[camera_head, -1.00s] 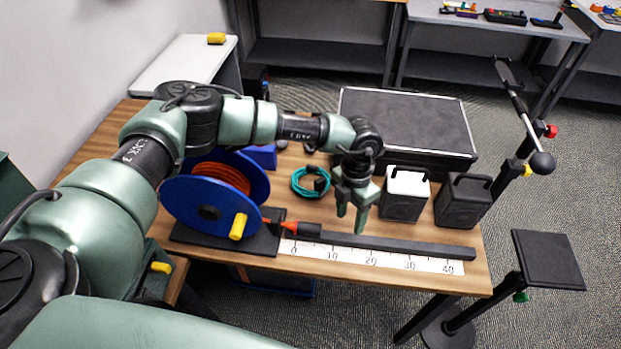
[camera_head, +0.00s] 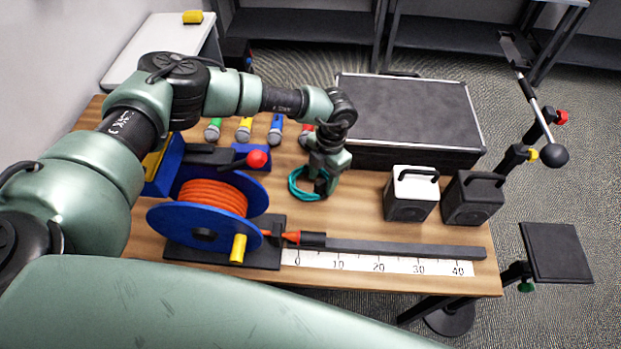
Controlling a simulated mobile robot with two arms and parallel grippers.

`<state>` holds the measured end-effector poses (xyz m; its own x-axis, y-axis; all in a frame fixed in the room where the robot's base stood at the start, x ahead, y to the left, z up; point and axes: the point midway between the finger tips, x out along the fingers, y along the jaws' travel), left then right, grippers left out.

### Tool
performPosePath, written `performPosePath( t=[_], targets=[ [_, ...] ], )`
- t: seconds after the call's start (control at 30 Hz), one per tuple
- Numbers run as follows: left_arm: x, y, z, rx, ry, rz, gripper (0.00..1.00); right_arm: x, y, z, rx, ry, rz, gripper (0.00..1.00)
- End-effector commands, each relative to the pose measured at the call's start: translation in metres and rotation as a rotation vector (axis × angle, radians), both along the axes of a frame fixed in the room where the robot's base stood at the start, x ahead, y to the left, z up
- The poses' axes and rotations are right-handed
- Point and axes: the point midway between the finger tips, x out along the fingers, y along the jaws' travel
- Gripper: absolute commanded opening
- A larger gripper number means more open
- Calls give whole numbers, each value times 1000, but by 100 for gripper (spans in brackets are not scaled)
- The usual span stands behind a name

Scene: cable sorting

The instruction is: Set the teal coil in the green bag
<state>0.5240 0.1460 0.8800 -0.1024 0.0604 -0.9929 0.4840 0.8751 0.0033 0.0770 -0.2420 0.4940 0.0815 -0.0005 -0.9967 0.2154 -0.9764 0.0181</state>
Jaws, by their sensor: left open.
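The teal coil (camera_head: 294,184) is a small ring of cable on the wooden table, right of the cable reel. My left gripper (camera_head: 322,188) is open and points down at the coil. Its fingers overlap the coil's right side in the head view and hide part of it. I cannot tell whether the fingers touch the cable. I see no green bag in this view. My right gripper is not in view.
A blue reel (camera_head: 167,222) with orange cable stands left of the coil. Several microphones (camera_head: 243,130) lie behind it. A black case (camera_head: 415,110) and two handled boxes (camera_head: 410,208) (camera_head: 470,200) stand at right. A ruler strip (camera_head: 375,264) and dark bar (camera_head: 410,249) lie in front.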

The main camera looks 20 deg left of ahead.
Motion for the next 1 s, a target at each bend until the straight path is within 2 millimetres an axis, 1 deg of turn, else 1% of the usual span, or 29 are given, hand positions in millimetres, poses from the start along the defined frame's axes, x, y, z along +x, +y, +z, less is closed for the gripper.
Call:
performPosePath(
  t=[0.03, 0.1, 0.13, 0.23, 0.3, 0.4, 0.53, 0.57, 0.6, 0.67, 0.7, 0.73, 1.0],
  targets=[
    [-4, 0, -4, 2, 4, 0, 49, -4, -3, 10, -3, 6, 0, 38],
    [-6, 0, -14, 2, 4, 0, 49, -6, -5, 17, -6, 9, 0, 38],
    [-7, 1, -21, 2, 3, 1, 49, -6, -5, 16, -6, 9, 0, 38],
    [-7, 1, -33, 1, 2, 2, 49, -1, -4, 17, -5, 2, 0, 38],
    [-7, 2, -37, 2, 1, 0, 49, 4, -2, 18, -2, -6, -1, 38],
    [-7, 2, -39, 1, -1, 1, 49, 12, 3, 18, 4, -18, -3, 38],
    [-7, 2, -39, 1, 0, 0, 49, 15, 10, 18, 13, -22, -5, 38],
    [-7, 2, -39, 1, -1, 1, 41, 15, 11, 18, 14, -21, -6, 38],
    [-7, 2, -39, 1, -1, 1, 29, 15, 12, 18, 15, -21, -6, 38],
    [-7, 2, -38, 1, -1, 1, 13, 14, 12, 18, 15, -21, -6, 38],
    [-7, 2, -38, 1, -1, 1, 2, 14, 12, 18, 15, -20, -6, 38],
    [-7, 2, -38, 1, -1, 1, 0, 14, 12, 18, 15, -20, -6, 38],
    [-6, 2, -38, 0, -1, 1, 0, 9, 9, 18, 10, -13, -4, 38]
  ],
)
